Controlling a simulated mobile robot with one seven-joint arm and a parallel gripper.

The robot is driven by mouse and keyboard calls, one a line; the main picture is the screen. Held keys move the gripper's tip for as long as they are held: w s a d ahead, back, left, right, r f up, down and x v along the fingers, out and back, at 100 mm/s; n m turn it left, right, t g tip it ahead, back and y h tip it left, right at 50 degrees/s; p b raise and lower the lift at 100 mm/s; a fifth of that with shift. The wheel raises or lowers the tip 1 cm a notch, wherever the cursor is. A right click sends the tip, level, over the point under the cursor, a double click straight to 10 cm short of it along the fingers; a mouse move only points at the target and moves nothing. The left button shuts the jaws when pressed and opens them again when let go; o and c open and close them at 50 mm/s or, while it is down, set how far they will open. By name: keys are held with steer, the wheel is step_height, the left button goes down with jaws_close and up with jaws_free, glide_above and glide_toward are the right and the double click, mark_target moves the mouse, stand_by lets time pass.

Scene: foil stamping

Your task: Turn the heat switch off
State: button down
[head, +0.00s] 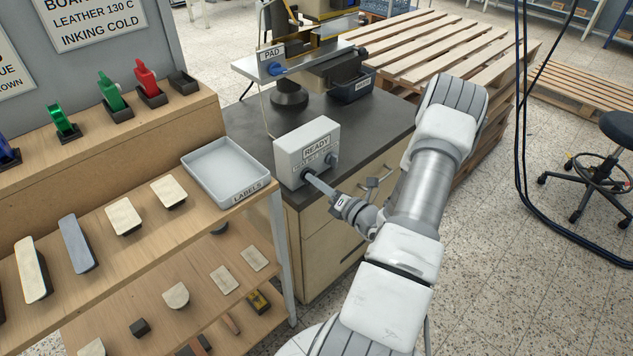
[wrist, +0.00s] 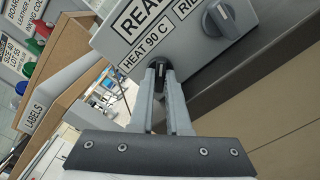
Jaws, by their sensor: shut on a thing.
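The control box (head: 308,150) is a light grey case marked READY, standing on the dark bench top. In the wrist view its face (wrist: 180,40) shows a label reading HEAT 90 C. Below that label is the heat switch (wrist: 160,66), a dark knob mostly hidden by my fingers. My gripper (wrist: 161,78) is shut on the heat switch, with a finger on either side. In the head view my gripper (head: 316,184) reaches the box's front from the lower right.
A grey tray marked LABELS (head: 222,170) stands left of the box on the wooden shelf. The stamping press (head: 300,65) with a PAD plate stands behind the box. A drawer cabinet (head: 330,245) is below. Wooden pallets (head: 430,50) are stacked behind my arm.

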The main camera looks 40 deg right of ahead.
steer(key=n+b, duration=0.2)
steer(key=n, duration=0.7)
steer(key=shift+f+n+b, duration=0.1)
steer(key=shift+n+b, duration=0.2)
stand_by(0.6)
steer(key=c, duration=0.9)
jaws_free()
steer(key=shift+s, duration=0.1)
steer(key=s, duration=0.5)
steer(key=s+d+p, duration=0.1)
steer(key=s, duration=1.1)
steer(key=shift+s+d, duration=0.15)
steer(key=shift+n, duration=0.3)
